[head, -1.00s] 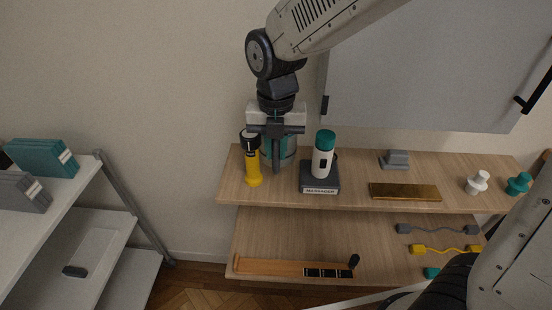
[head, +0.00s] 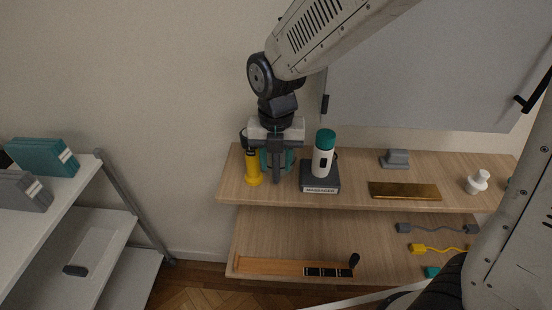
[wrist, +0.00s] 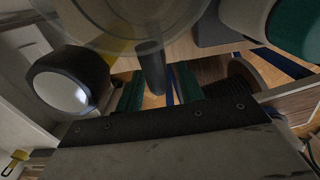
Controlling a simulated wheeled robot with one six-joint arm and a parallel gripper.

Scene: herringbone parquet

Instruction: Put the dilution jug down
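The dilution jug (head: 287,158), clear with teal in it, is at the left part of the upper wooden shelf, partly hidden behind my gripper (head: 277,172). In the wrist view its clear body (wrist: 140,25) fills the top, and its dark handle (wrist: 152,68) lies between the green finger pads of my gripper (wrist: 158,88). The gripper appears shut on this handle, with the jug upright. I cannot tell whether the jug's base touches the shelf.
A yellow torch (head: 254,170) with a black head stands close on the left. A brass bar (head: 404,191) and grey block (head: 395,159) lie farther right on the upper shelf (head: 356,167).

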